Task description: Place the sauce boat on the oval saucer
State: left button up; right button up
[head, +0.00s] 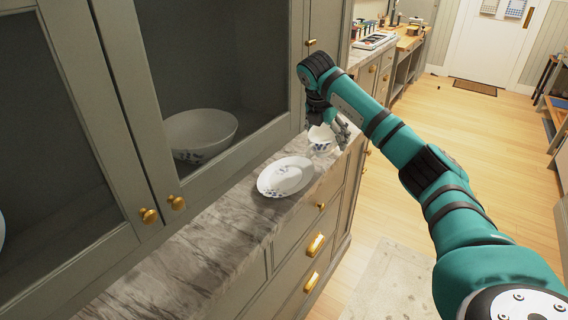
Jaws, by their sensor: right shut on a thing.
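The oval saucer (286,177), white with blue decoration, lies flat on the marble counter (222,232). The sauce boat (320,139), small and white with blue decoration, is just beyond the saucer toward the counter's far end. My right gripper (339,134) reaches down there and is shut on the sauce boat. The sauce boat looks roughly upright and apart from the saucer. Whether its base touches the counter I cannot tell. The gripper hides part of its far side. My left gripper is not in view.
The grey cabinet (118,110) with glass doors stands at the left along the counter; a white bowl (200,133) is behind its glass. Gold-knobbed drawers are below the counter's right edge. The near counter is clear. A rug (385,285) lies on the wooden floor.

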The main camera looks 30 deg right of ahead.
jog(key=a+p, duration=0.1)
jog(key=a, duration=0.7)
jog(key=a+f+p, duration=0.1)
jog(key=a, duration=0.3)
jog(key=shift+w+a+p, duration=0.35)
jog(key=shift+w, duration=0.05)
jog(key=shift+f, duration=0.25)
notch_tip(320, 180, down, 3)
jog(key=shift+p, duration=0.65)
jog(key=shift+f, duration=0.25)
jog(key=o, duration=1.2)
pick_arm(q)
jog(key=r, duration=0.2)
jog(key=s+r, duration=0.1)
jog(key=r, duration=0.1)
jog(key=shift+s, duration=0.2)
